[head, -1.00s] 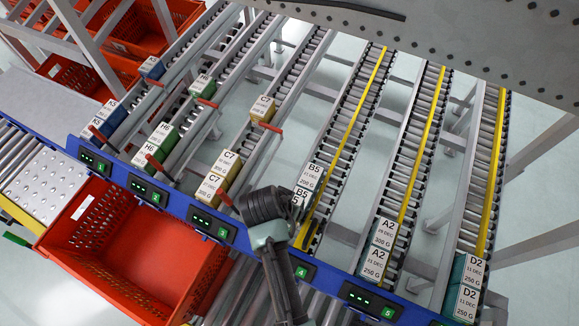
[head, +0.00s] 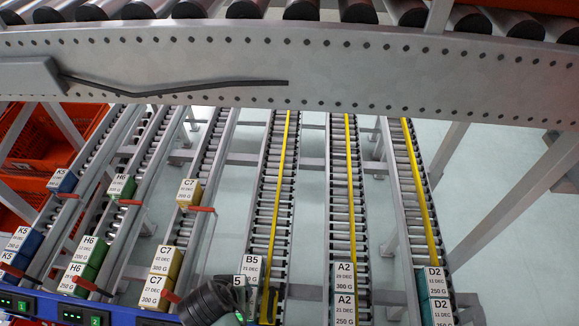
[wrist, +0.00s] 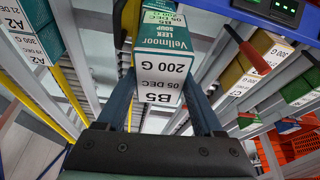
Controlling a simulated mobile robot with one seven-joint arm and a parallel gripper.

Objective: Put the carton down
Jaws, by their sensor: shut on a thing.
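In the wrist view my gripper (wrist: 160,62) is shut on a white and teal carton (wrist: 166,62) marked B5, 05 DEC, 200 G, with its label upside down there. In the head view my dark wrist hides most of what lies at the front of the B5 lane. Only a "5" on a white label (head: 239,281) shows beside it. Another B5 carton (head: 251,264), dated 31 DEC, stands just behind on that lane (head: 275,190). I cannot tell whether the held carton touches the rollers.
To the left are lanes with C7 cartons (head: 166,260), H6 cartons (head: 90,252) and K5 cartons (head: 23,240). To the right are A2 cartons (head: 344,275) and D2 cartons (head: 434,283). A perforated grey beam (head: 400,70) crosses above. The B5 lane's far part is empty.

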